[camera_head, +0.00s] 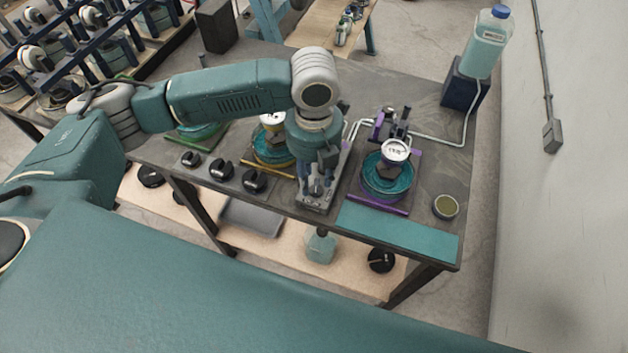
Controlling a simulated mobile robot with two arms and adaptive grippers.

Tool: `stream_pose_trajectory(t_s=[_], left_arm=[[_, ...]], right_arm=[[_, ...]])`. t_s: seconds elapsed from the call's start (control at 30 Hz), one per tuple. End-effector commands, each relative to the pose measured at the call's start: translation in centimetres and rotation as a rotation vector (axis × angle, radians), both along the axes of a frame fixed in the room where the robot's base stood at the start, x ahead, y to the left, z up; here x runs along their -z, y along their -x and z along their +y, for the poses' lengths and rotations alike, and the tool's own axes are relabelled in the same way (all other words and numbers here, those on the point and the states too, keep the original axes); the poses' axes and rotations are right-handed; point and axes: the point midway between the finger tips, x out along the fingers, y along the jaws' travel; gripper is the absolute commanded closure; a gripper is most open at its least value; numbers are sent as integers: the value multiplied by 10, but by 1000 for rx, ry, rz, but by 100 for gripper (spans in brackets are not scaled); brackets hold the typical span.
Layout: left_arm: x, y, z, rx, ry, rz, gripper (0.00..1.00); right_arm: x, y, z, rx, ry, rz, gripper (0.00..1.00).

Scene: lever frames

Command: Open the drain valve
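My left gripper (317,190) points down over a grey metal plate (313,203) near the front of the dark workbench (408,203). The gripper and its wrist cover most of the plate's fittings. The drain valve does not show clearly; any lever there is hidden or too small to make out. I cannot tell whether the fingers are open or shut, or whether they touch anything. White tubing (432,138) runs from behind the gripper area to the right, towards a bottle of pale green liquid (486,45). My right gripper is not in view.
A teal round unit with a white gauge (396,151) stands right of the gripper, and another gauge unit (272,121) stands left. Several black knobs (221,168) sit along the front left. A small round tin (445,206) and a teal mat (398,232) lie at the front right.

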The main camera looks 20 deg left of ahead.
Motion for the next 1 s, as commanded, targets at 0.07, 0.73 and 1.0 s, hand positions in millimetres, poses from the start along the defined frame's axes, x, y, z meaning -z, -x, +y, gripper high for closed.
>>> stream_pose_trajectory(t_s=[0.07, 0.73, 1.0], left_arm=[[-19, -2, 0, 0, 1, -5, 65], [-91, 0, 0, 1, 0, -1, 65], [-90, 0, 0, 1, 0, -1, 65]], right_arm=[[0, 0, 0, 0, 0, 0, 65], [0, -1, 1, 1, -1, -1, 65], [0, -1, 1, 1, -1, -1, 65]])
